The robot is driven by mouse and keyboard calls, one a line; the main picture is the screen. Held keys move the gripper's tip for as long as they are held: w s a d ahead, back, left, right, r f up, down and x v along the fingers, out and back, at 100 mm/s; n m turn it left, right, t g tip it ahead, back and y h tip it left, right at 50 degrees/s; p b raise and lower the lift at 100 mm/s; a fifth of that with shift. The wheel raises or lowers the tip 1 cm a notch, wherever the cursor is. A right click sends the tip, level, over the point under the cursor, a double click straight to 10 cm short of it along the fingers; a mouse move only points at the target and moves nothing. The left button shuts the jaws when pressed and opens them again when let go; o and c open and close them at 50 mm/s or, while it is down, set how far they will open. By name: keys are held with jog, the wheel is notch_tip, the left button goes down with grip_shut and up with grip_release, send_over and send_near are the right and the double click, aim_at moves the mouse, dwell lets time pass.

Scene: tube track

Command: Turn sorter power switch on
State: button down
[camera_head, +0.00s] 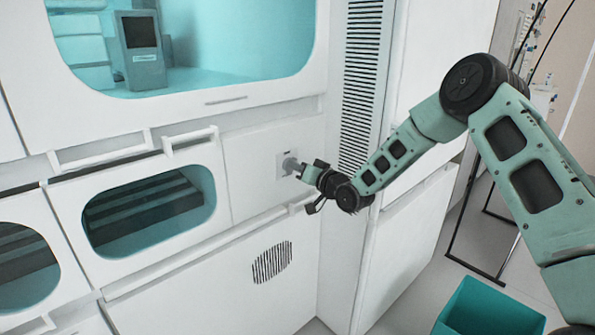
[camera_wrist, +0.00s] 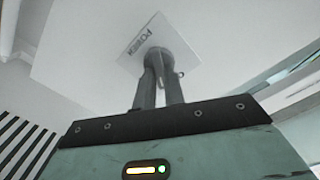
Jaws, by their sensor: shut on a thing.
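The sorter power switch (camera_head: 290,164) is a grey knob on a light square plate, set in the white front panel of the machine. In the wrist view its plate (camera_wrist: 138,44) reads "POWER", and the round grey knob (camera_wrist: 160,58) stands out from it. My gripper (camera_head: 300,172) reaches the knob from the right. In the wrist view its two dark fingers (camera_wrist: 160,76) are shut on the knob, which partly hides behind the fingertips. Which position the switch is in cannot be told.
Drawers with teal windows (camera_head: 150,212) and white bar handles (camera_head: 190,140) lie left of the switch. A slatted vent (camera_head: 362,80) runs vertically to the right. A round grille (camera_head: 272,262) is below. A teal bin (camera_head: 488,308) stands on the floor at right.

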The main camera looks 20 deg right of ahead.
jog(key=m, duration=0.4)
jog(key=m+b, duration=0.1)
jog(key=m, duration=0.6)
jog(key=shift+w+d+f+m, duration=0.1)
jog(key=shift+d+f+m, duration=0.1)
jog(key=shift+f+m, duration=0.1)
dwell(0.4)
jog(key=c, duration=1.5)
grip_release()
jog(key=b+v, duration=0.1)
jog(key=v, duration=1.6)
jog(key=shift+d+r, duration=0.1)
jog(key=shift+d, duration=0.05)
